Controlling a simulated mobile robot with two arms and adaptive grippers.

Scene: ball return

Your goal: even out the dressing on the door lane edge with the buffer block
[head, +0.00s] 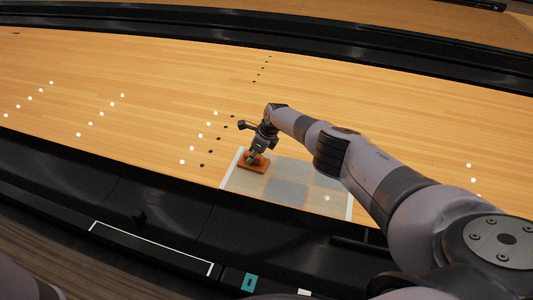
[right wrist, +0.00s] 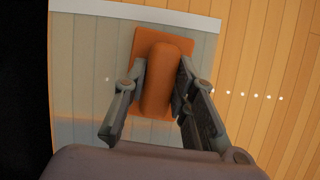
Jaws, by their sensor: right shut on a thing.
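The orange buffer block (head: 254,163) lies flat on the left end of a greyish patch of dressing (head: 285,187) on the lane edge. My right gripper (head: 254,155) is shut on the block's raised handle; in the right wrist view the handle (right wrist: 159,80) sits between the two fingers. The patch also shows in the right wrist view (right wrist: 85,60), with a pale strip along its end and a faint orange band low down. In the head view the patch has lighter and darker areas and white borders at both ends. My left gripper is not in view.
The black gutter (head: 170,190) runs along the near side of the lane. A teal piece (head: 250,283) and a white piece (head: 304,292) lie at the bottom. The wooden lane (head: 150,70) beyond the patch is clear, with dot markings.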

